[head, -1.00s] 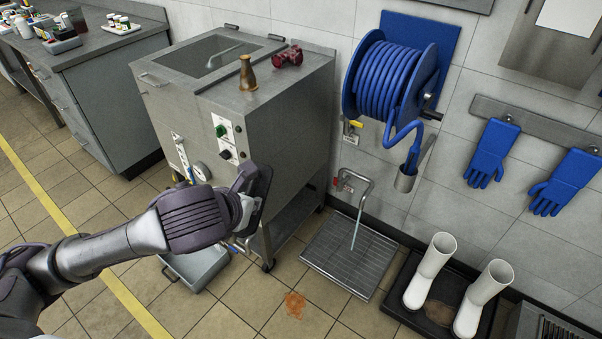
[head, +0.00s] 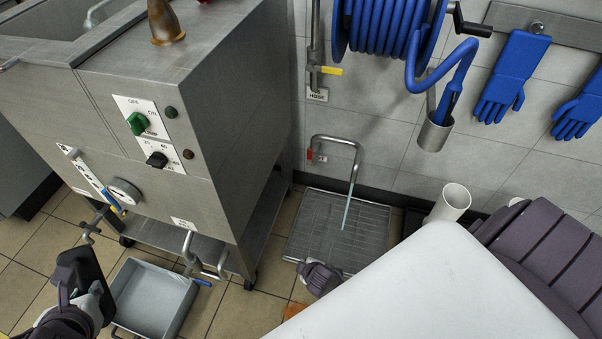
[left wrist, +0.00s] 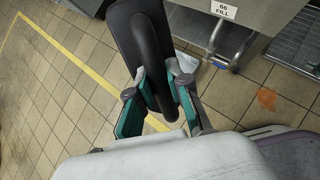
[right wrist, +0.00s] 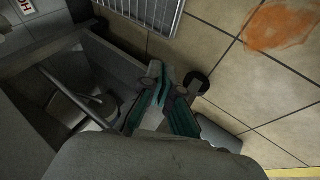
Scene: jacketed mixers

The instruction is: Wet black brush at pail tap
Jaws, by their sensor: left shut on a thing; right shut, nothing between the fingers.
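My left gripper (head: 88,302) is at the lower left of the head view, in front of the mixer. It is shut on the black brush (head: 84,268); the brush's dark block and handle also show between the fingers in the left wrist view (left wrist: 150,45). Its bristles cannot be made out. The pail tap (head: 345,141), a bent pipe with a red handle, stands at the wall, well apart from the brush. A thin pale stream (head: 346,213) runs from its spout toward the floor grate (head: 300,235). My right gripper (right wrist: 160,100) is shut and empty, low near the floor.
The steel mixer (head: 195,105) stands between the left gripper and the tap. A grey floor tray (head: 150,290) lies before it. A blue hose reel (head: 385,28), blue gloves (head: 512,75) and a white boot (head: 452,203) are at right. An orange stain (right wrist: 280,25) marks the floor.

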